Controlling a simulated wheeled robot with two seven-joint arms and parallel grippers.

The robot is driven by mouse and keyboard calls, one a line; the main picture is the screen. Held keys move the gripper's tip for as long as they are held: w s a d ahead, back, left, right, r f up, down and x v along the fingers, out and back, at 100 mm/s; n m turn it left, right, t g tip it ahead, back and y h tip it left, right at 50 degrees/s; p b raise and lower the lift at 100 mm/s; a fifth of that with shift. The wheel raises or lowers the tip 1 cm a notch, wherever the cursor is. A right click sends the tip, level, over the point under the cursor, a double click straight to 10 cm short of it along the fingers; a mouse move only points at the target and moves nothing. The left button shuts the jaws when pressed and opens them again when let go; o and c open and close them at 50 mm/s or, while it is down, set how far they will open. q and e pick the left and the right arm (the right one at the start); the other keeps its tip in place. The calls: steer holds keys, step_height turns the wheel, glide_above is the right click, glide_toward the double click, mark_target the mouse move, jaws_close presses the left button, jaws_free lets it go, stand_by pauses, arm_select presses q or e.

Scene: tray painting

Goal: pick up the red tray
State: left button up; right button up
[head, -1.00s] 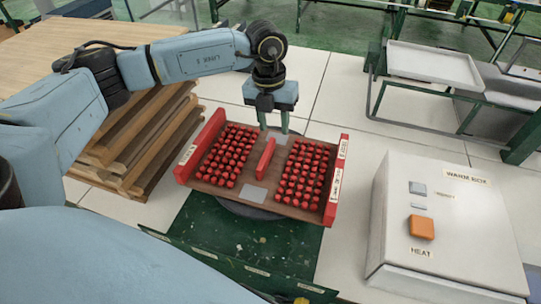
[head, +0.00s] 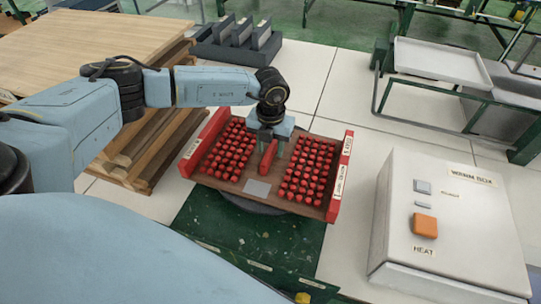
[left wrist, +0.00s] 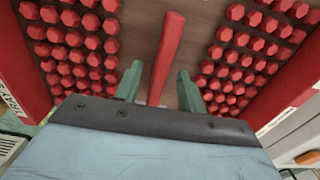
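The red tray (head: 257,187) has a brown base, red end walls and several rows of red pieces on both sides of a red central bar (head: 267,157). It rests on a dark round stand over a green mat. My left gripper (head: 266,146) points down over the far end of the central bar. In the left wrist view the two green fingers (left wrist: 158,88) are apart, one on each side of the bar (left wrist: 166,58), with gaps between. The right gripper is not in view.
A white warm box (head: 446,228) with an orange button stands at the right. Stacked wooden boards (head: 140,150) stand at the left. A dark rack (head: 237,48) stands behind, and a metal tray on a frame (head: 440,72) is at the back right.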

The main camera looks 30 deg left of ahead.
arm_select(q)
steer(key=shift+f, duration=0.5)
jaws_close()
steer(key=shift+w+r, duration=0.1)
stand_by(1.0)
